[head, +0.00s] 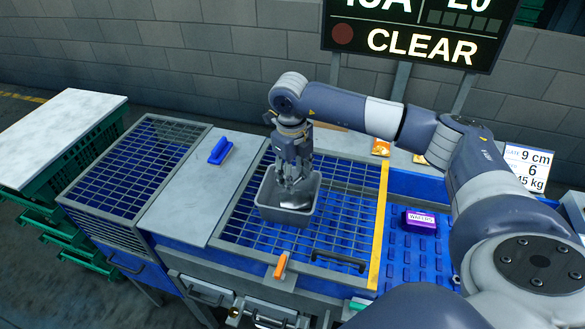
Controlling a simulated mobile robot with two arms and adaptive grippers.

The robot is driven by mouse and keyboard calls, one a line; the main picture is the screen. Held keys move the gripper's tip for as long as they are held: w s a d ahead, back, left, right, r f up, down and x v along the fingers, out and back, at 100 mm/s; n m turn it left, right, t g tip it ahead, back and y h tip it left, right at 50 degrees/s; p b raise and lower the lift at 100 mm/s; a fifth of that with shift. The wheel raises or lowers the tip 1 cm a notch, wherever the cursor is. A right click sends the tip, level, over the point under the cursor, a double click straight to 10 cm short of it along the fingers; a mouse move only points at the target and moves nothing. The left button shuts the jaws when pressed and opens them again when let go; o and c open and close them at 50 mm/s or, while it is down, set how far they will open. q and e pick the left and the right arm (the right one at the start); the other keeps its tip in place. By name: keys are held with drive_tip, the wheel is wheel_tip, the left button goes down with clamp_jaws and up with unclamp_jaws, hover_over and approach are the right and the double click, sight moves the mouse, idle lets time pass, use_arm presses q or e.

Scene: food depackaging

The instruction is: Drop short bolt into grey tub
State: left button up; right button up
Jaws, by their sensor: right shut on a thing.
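The grey tub (284,216) is in the middle of the head view, over the barred grate, with its open top facing up. My right gripper (290,182) points down into the mouth of the tub. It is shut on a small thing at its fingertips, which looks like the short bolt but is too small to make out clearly. Something pale and silvery shows low inside the tub; I cannot tell whether it is loose. My left gripper is not in view.
A blue-handled tool (220,150) lies on the pale plate (190,200) to the left. An orange-handled thing (281,266) sits at the front edge. A purple packet (420,221) lies in the blue tray (408,266) at right. A sign reading CLEAR (420,45) stands behind.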

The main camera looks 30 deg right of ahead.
drive_tip(key=f, duration=0.1)
drive_tip(key=f+b, duration=0.1)
drive_tip(key=shift+w+f, duration=0.5)
drive_tip(key=shift+f, duration=0.2)
drive_tip(key=o, duration=1.1)
drive_tip(key=shift+o, duration=0.2)
drive_tip(key=shift+r, duration=0.4)
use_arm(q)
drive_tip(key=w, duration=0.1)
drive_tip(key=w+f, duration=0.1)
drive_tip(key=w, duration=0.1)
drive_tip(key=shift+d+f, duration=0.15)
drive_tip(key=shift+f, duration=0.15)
use_arm(e)
wheel_tip(320, 180, up, 11)
drive_tip(key=shift+a+r, duration=0.15)
drive_tip(key=shift+a, duration=0.25)
drive_tip(key=shift+s, duration=0.2)
